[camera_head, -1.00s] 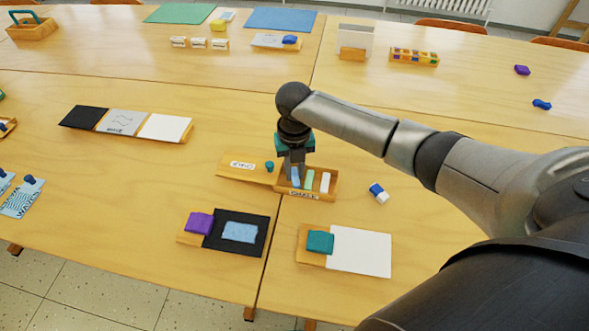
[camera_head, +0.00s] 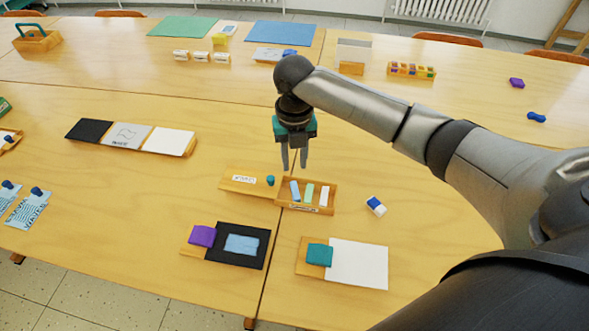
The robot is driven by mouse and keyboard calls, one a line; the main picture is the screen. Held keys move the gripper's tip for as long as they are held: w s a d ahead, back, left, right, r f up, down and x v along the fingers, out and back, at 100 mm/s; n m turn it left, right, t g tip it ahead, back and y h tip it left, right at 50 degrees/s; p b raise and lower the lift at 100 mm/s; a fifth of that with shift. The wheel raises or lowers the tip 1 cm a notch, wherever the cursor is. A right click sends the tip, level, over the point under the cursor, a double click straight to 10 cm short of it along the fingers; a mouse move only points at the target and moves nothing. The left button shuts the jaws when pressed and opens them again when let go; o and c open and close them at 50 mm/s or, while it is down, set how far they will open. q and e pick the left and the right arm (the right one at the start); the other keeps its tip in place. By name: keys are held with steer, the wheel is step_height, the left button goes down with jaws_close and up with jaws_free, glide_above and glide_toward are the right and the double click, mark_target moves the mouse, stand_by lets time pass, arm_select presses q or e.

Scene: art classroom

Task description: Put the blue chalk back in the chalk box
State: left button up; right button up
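The chalk box (camera_head: 311,209) is a small open wooden box near the middle of the table, with a label on its front. The blue chalk (camera_head: 295,191) lies in its left part, beside a pale green chalk (camera_head: 309,193) and a white chalk (camera_head: 324,196). My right gripper (camera_head: 294,166) is above and behind the box, pointing down. Its two fingers are apart with nothing between them. My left gripper is not in view.
A wooden board with a label and teal knob (camera_head: 240,185) adjoins the box on the left. A blue-and-white eraser (camera_head: 376,207) lies to the right. Boards with a purple block (camera_head: 202,236) and a teal block (camera_head: 319,255) lie in front.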

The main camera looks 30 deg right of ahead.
step_height(320, 180, up, 3)
steer(key=shift+f, duration=0.15)
stand_by(1.2)
steer(key=shift+c, duration=0.2)
